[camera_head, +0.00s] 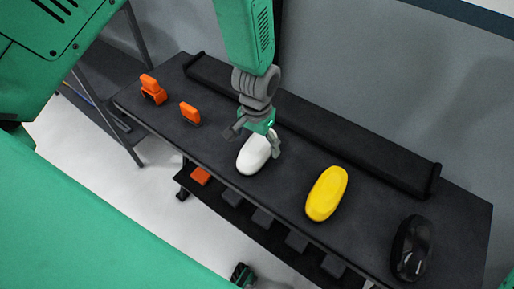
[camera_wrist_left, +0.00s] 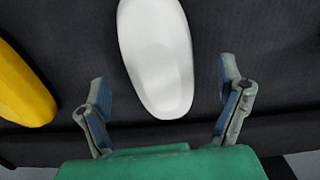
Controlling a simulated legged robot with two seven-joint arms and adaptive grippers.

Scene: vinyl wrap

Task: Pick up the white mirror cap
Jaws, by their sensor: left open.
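The white mirror cap (camera_head: 253,155) lies on the dark table in the head view, partly covered by my left gripper. My left gripper (camera_head: 254,138) is right above it with its fingers spread. In the left wrist view the white mirror cap (camera_wrist_left: 156,58) is a long, smooth oval, cut off at the top edge. Its rounded near end reaches between the open fingers of the left gripper (camera_wrist_left: 164,104), with a gap on both sides. My right gripper cannot be made out.
A yellow cap (camera_head: 326,194) and a glossy black cap (camera_head: 411,248) lie to the right on the table (camera_head: 365,222). Two orange tools (camera_head: 153,90) (camera_head: 190,113) lie to the left. A long black bar (camera_head: 330,128) runs along the back. An orange block (camera_head: 200,176) sits on the lower shelf.

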